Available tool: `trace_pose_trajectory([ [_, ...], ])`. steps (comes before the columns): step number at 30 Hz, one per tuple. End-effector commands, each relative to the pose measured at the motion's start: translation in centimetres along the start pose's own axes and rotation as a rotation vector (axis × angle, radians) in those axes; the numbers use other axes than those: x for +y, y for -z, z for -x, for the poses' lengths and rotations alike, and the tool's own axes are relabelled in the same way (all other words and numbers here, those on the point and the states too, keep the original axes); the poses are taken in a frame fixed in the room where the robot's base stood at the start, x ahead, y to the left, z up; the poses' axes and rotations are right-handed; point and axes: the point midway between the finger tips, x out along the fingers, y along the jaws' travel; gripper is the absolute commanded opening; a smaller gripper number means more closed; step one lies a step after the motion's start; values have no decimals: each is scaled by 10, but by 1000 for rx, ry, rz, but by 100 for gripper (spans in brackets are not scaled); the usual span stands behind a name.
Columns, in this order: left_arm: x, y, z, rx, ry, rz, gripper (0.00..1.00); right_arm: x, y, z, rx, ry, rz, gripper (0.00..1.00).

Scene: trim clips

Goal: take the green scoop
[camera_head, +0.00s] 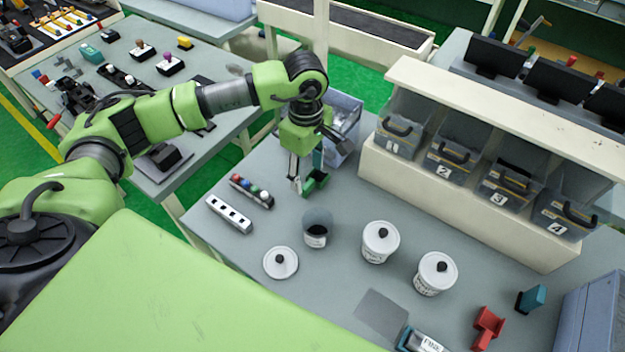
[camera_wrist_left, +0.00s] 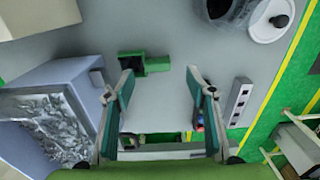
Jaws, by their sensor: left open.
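The green scoop (camera_head: 317,183) lies on the grey table just below my left gripper (camera_head: 306,173), near the table's back edge. In the left wrist view the scoop (camera_wrist_left: 157,64) shows a bright green part and a darker block, just beyond the fingertips. My left gripper (camera_wrist_left: 160,80) points down with its two fingers spread wide and nothing between them. The fingers seem apart from the scoop, but the exact height gap is hard to tell. My right gripper is not in view.
A grey bin (camera_head: 343,125) of clear pieces stands close behind the gripper. A rack with coloured knobs (camera_head: 252,190) and a white socket strip (camera_head: 229,214) lie to the left. An open canister (camera_head: 317,229) and lidded jars (camera_head: 380,242) stand in front. A red scoop (camera_head: 488,328) lies at front right.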

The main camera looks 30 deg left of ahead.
Motion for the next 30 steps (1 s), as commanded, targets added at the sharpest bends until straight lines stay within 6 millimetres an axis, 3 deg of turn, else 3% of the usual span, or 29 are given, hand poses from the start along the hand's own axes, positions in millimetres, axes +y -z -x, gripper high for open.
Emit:
trace_pose_trajectory([
  [5,1,0,-11,0,4,0,51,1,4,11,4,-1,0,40],
  [13,4,1,-48,1,3,0,51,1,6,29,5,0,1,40],
  [22,5,1,-55,0,0,0,51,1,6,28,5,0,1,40],
  [23,5,1,-55,0,0,-1,46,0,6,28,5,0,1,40],
  [27,5,1,-55,0,0,0,9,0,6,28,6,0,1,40],
  [30,5,1,-54,0,-1,0,5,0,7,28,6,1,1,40],
])
